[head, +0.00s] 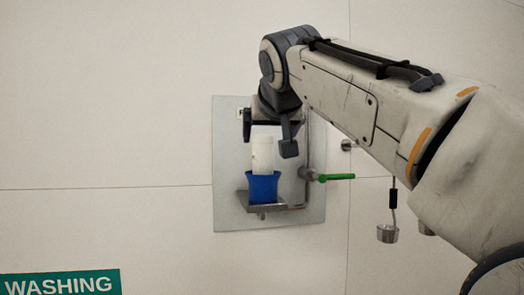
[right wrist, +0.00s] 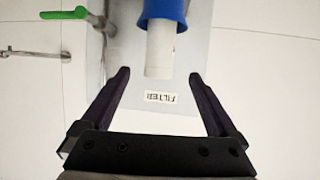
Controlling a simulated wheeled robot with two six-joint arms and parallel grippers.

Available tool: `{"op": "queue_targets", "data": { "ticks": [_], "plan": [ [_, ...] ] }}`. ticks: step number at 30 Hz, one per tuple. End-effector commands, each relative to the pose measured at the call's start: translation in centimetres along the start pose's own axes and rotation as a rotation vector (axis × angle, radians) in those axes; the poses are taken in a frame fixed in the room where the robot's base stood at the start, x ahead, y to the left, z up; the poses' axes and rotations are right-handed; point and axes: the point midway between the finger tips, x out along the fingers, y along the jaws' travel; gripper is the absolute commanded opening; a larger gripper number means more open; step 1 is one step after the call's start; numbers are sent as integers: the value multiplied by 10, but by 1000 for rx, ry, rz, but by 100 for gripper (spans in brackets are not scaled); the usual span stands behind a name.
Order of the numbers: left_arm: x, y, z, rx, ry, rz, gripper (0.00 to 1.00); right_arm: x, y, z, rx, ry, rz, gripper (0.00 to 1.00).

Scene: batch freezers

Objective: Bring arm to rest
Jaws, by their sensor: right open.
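My right gripper (head: 268,143) is open and empty. It hangs in front of the upper part of a grey wall panel (head: 228,170), just above a white cylinder (head: 262,155). The cylinder stands upright in a blue cup-like holder (head: 263,188) on a small metal shelf (head: 280,208). In the right wrist view the two fingers (right wrist: 159,76) are spread wide. The white cylinder (right wrist: 160,50) and blue holder (right wrist: 164,10) show upside down beyond them, with clear space between the fingers. My left gripper is not in view.
A metal pipe with a green lever (head: 335,177) runs beside the shelf on the right. A small metal cup (head: 388,233) hangs below my right arm. A FILTER label (right wrist: 160,97) is on the panel. A green WASHING sign (head: 60,284) is at lower left. The left wall is bare.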

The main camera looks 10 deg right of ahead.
Motion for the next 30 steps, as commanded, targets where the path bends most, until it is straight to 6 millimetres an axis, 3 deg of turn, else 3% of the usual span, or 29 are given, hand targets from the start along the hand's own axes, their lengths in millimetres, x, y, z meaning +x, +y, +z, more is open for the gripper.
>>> {"op": "queue_targets", "data": {
  "ticks": [6,17,23,30],
  "plan": [
    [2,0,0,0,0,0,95,-9,0,0,0,-1,0,95],
    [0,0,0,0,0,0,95,-4,0,0,-1,-2,1,95],
    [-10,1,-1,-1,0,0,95,24,0,-2,-1,-5,2,95],
    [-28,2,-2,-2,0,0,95,72,1,-2,0,-6,3,95]
  ]
}}
